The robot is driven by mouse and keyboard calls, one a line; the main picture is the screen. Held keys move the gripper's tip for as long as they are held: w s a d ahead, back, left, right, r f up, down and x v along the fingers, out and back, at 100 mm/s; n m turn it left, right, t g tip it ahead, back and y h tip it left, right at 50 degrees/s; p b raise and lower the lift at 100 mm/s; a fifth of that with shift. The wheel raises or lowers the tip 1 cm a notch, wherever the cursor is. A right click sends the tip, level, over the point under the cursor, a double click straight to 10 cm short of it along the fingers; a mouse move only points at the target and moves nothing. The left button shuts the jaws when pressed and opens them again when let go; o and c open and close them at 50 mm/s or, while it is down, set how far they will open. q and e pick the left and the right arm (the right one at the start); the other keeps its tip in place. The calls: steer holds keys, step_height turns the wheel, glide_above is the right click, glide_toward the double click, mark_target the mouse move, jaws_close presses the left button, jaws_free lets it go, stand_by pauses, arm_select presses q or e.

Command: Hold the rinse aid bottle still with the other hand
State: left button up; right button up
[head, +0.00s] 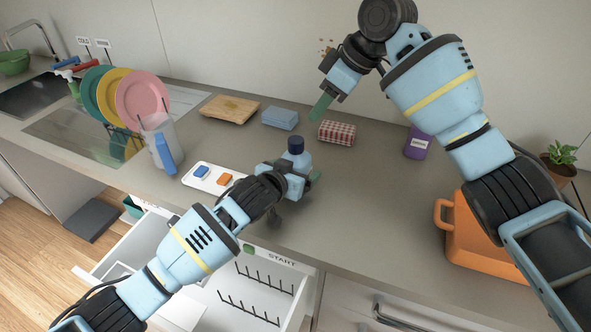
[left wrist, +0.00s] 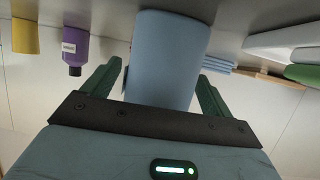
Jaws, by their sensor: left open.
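The rinse aid bottle, light blue with a dark blue cap (head: 295,145), stands upright on the counter. Its plain blue body (left wrist: 165,62) lies between the fingers in the left wrist view. My left gripper (head: 294,174) is open around the lower part of the bottle, which it partly hides in the head view. In the left wrist view its two green fingers (left wrist: 158,78) stand on either side of the body; whether they touch it is not clear. My right gripper (head: 321,106) is raised behind and above the bottle, green finger pointing down; its opening cannot be told.
A checked cloth bundle (head: 337,133), blue cloths (head: 280,118) and a wooden board (head: 229,109) lie behind. A white tray (head: 197,182) with small blocks is left. An open drawer (head: 225,300) is in front.

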arm_select(q)
steer(key=c, duration=1.2)
steer(key=shift+c, duration=0.2)
steer(key=o, duration=0.5)
steer(key=shift+c, duration=0.2)
steer(key=c, duration=0.4)
steer(key=shift+f, duration=0.2)
